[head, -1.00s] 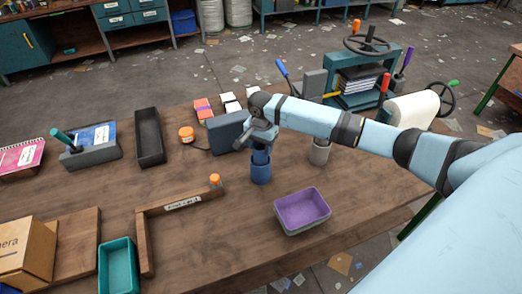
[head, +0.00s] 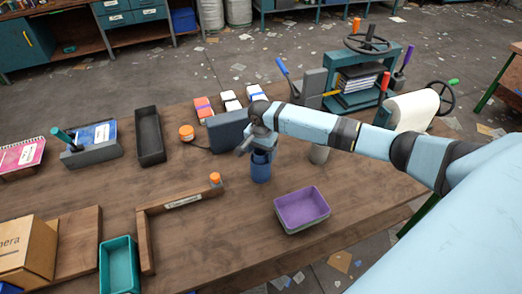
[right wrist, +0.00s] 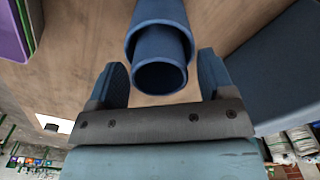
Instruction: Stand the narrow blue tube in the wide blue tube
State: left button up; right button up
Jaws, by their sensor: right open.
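The wide blue tube (head: 260,172) stands upright on the wooden table; it also shows in the right wrist view (right wrist: 159,13). The narrow blue tube (right wrist: 160,77) is inside it, with its open end sticking out towards the wrist camera. In the head view the narrow tube (head: 261,156) is mostly hidden by my gripper. My right gripper (right wrist: 161,66) is open, with one finger on each side of the narrow tube and a visible gap on both sides. In the head view the right gripper (head: 257,146) is just above the wide tube. My left gripper is not in view.
A dark blue box (head: 227,131) stands close behind and left of the tubes. A purple tray (head: 302,207) lies in front to the right, and a grey cup (head: 319,154) is behind to the right. A wooden corner rail (head: 183,199) lies to the left.

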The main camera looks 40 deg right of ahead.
jog(key=shift+r, duration=0.1)
